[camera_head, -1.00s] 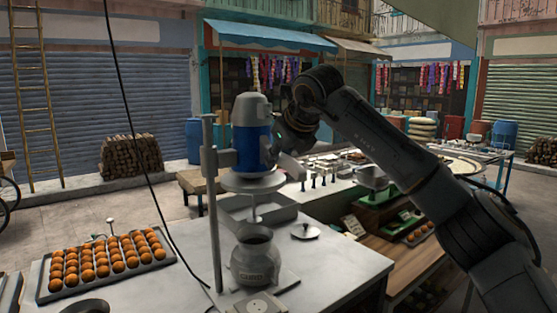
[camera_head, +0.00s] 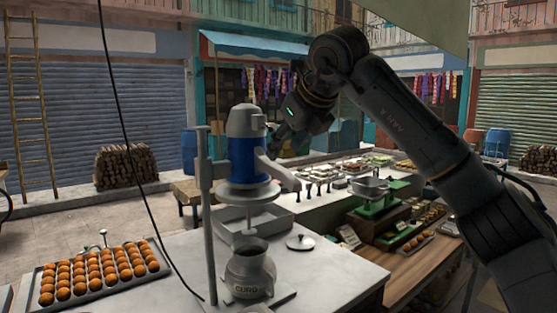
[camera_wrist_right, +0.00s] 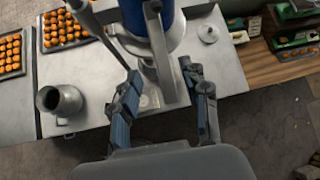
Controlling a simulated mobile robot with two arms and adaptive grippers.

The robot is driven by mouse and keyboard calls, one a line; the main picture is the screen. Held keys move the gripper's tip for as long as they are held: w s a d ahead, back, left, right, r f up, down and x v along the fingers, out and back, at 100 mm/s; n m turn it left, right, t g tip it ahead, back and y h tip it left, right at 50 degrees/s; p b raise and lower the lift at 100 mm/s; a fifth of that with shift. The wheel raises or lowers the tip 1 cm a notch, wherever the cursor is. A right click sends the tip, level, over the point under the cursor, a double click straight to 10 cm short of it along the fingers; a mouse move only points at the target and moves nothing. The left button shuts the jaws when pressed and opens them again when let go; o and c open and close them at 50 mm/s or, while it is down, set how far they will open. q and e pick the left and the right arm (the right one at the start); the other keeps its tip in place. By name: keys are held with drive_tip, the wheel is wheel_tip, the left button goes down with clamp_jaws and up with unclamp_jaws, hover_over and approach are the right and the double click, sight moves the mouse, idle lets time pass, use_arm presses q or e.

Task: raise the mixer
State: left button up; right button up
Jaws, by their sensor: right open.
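The mixer (camera_head: 243,157), with a blue and grey motor body and a round grey disc below, is mounted on an upright grey post (camera_head: 207,220). It stands above the open metal curd pot (camera_head: 250,275). A grey lever (camera_head: 278,172) sticks out from its right side. My right gripper (camera_head: 281,143) is beside the mixer at the upper right, its fingers partly hidden. In the right wrist view, the open gripper (camera_wrist_right: 160,72) has its fingers on either side of the grey lever (camera_wrist_right: 158,45). Contact cannot be told. My left gripper is not in view.
A tray of orange balls (camera_head: 97,276) lies on the left of the white counter (camera_head: 335,270). A lid (camera_head: 300,242) and a shallow metal tray (camera_head: 277,220) lie near the pot. A scale (camera_head: 372,190) stands farther right. A dark cable hangs at the left.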

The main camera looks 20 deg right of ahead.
drive_tip(key=shift+v, duration=1.15)
